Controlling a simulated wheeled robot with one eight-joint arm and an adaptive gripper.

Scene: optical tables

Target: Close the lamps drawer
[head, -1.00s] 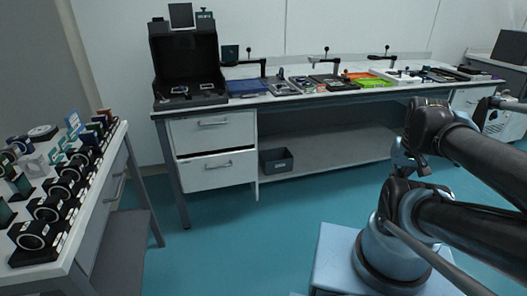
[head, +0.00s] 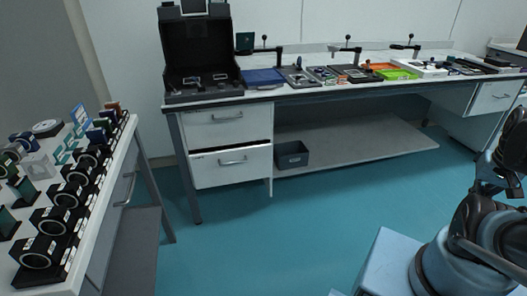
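The back table has a white cabinet with two drawers. Its lower drawer (head: 232,168) stands slightly out, with a dark gap above its front and a bar handle (head: 233,161). Its upper drawer (head: 214,128) looks flush. Another drawer (head: 494,98) is at the right end of the same table; I cannot tell whether it is fully shut. I can read no label that names the lamps drawer. My arm shows only in part at the right edge, and my gripper is outside the view.
The left table (head: 107,185) holds several optical mounts and has a side drawer handle (head: 128,189). A dark bin (head: 291,155) stands on the low shelf (head: 360,143). A black open box (head: 198,50) sits on the back table. The teal floor (head: 270,240) before the cabinet is clear.

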